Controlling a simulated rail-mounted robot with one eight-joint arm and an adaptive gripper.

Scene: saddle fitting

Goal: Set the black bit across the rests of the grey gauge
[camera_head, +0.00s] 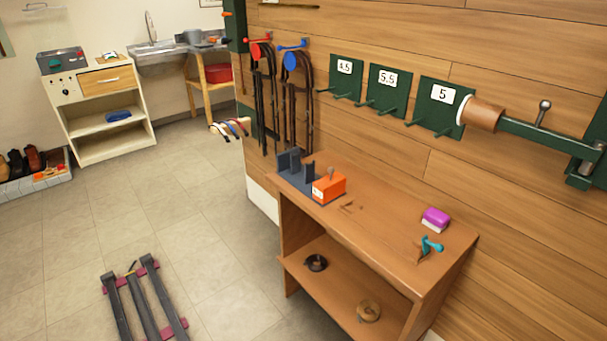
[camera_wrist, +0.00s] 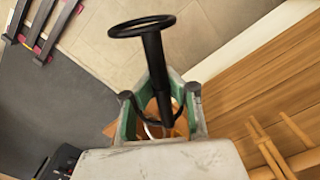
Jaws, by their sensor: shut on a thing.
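The black bit (camera_wrist: 152,60) is held in my gripper (camera_wrist: 160,118) in the wrist view. Its round ring end sticks out beyond the green and grey fingers, and its straight bar runs down between them. The lower part of the bit is hidden by the gripper. The grey gauge (camera_head: 309,171) stands at the left end of the wooden bench top in the head view, with dark upright rests on a flat base. No bit shows across the rests. My gripper cannot be made out in the head view, and the gauge does not show in the wrist view.
An orange block (camera_head: 329,188) with a white label stands right beside the gauge. A purple and white block (camera_head: 435,219) and a teal item (camera_head: 431,244) are at the bench's right. Rings (camera_head: 369,312) lie on the lower shelf. Green peg plates (camera_head: 388,92) hang above.

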